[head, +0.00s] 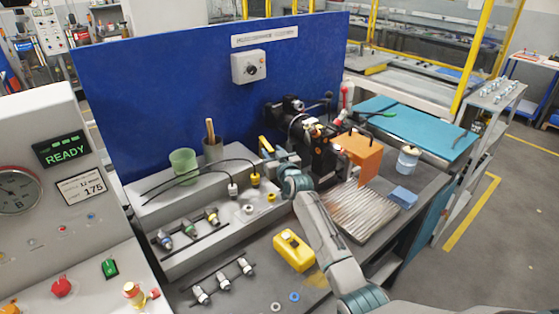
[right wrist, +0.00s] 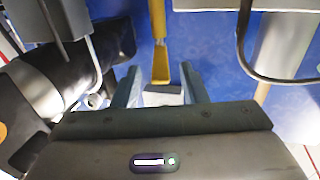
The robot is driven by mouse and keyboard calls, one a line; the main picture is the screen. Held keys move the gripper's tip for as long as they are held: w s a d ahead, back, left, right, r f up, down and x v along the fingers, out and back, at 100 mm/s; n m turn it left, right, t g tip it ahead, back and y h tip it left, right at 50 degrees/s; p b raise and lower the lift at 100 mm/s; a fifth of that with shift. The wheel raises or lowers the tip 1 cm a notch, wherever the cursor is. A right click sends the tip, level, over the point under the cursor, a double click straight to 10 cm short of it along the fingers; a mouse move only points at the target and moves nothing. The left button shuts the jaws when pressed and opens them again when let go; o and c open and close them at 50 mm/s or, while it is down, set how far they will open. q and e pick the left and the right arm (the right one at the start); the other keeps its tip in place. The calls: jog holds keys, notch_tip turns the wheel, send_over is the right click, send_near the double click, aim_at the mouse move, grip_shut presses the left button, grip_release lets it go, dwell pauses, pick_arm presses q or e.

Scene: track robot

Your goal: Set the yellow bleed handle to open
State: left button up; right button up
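The yellow bleed handle (head: 265,144) is a slim yellow bar in front of the blue panel, left of the dark valve assembly (head: 318,150). In the right wrist view the handle (right wrist: 159,45) comes down from the top, and its lower end lies between my fingertips as seen there. My right gripper (head: 277,159) is beside the handle in the head view. In the right wrist view the right gripper (right wrist: 160,82) is open, with a gap on each side of the handle. Whether the handle is fully within the fingers' depth is unclear. My left gripper is not in view.
A grey raised bench with cables and a green cup (head: 184,162) is to the left. A yellow case (head: 293,250) lies on the bench in front. A black cylinder (right wrist: 70,75) is close left in the wrist view.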

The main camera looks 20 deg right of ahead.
jog(key=s, duration=0.7)
jog(key=shift+s+b, duration=0.25)
jog(key=shift+b, duration=0.2)
jog(key=shift+d, duration=0.1)
